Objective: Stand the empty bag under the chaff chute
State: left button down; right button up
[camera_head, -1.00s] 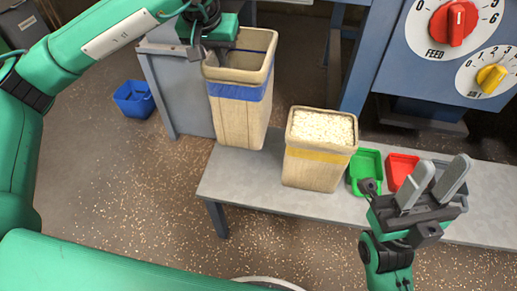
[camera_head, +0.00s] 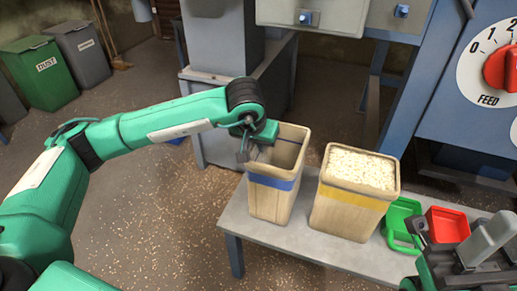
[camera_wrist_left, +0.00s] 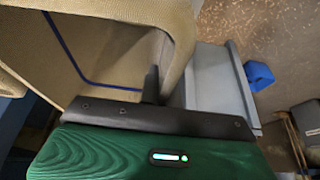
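The empty bag (camera_head: 273,199), tan with a blue band, stands upright at the left end of the grey bench (camera_head: 238,222); I cannot tell if its base touches the bench. My left gripper (camera_head: 251,151) is at its left rim and looks shut on it. In the left wrist view the bag's wall and rim (camera_wrist_left: 183,35) fill the upper left, with one dark finger (camera_wrist_left: 152,86) inside the rim; the other finger is hidden. My right gripper (camera_head: 486,240) is open and empty at the lower right. I cannot clearly identify the chaff chute.
A full bag (camera_head: 345,212) with a yellow band stands close to the right. Green (camera_head: 401,218) and red (camera_head: 447,225) scoops lie beyond it. A grey cabinet (camera_head: 222,120) and blue machine frame stand behind. Bins (camera_head: 45,72) stand far left.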

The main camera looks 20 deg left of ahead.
pick_arm(q)
jog(key=shift+f, duration=0.55)
jog(key=c, duration=1.6)
grip_release()
jog(key=shift+r, duration=0.1)
